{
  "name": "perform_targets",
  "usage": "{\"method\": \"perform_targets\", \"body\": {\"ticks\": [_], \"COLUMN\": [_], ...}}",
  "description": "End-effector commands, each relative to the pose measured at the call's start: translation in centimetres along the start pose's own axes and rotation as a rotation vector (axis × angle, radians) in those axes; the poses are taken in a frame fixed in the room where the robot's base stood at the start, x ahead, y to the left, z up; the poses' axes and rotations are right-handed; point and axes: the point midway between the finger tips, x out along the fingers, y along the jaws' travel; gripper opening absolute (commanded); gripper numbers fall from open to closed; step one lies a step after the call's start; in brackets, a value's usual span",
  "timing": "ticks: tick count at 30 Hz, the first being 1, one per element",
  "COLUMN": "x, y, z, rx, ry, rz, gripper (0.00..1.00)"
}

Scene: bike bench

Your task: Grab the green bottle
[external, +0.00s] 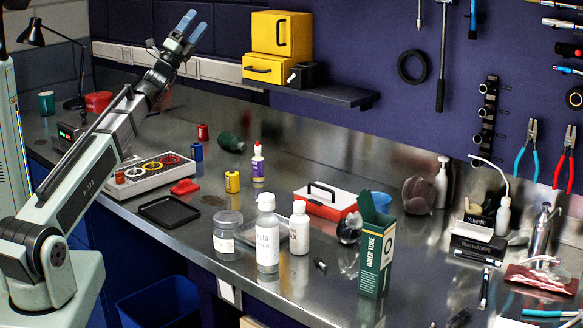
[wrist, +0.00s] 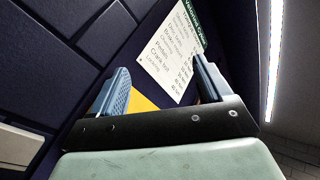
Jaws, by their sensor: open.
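A dark green bottle (external: 230,142) lies on its side towards the back of the metal bench, near the wall, in the external view. My gripper (external: 192,26) is raised high above the left part of the bench, well above the bottle and to its left, pointing up. Its two blue fingers are apart with nothing between them. The fingers also show in the wrist view (wrist: 161,70), facing the dark wall and a white printed sheet (wrist: 170,50). The bottle is not in the wrist view.
A dark shelf (external: 345,95) with yellow boxes (external: 282,34) sticks out from the wall right of my gripper. Red (external: 203,132) and blue (external: 196,151) cans stand left of the bottle. A purple-labelled bottle (external: 258,167) stands in front of it, to the right.

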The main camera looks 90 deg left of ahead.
Motion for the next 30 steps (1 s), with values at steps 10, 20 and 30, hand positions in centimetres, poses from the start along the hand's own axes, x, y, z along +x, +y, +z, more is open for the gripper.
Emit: {"method": "perform_targets", "body": {"ticks": [10,20,30], "x": [-1.4,-0.7,-2.5], "y": [4.9,13.4,24.6], "z": [8.2,11.6,11.2], "rx": [-0.111,-0.514,-1.083], "ry": [-0.166,-0.460,-0.992], "rz": [0.198,0.416,0.647], "gripper": [0.79,0.79,0.79]}}
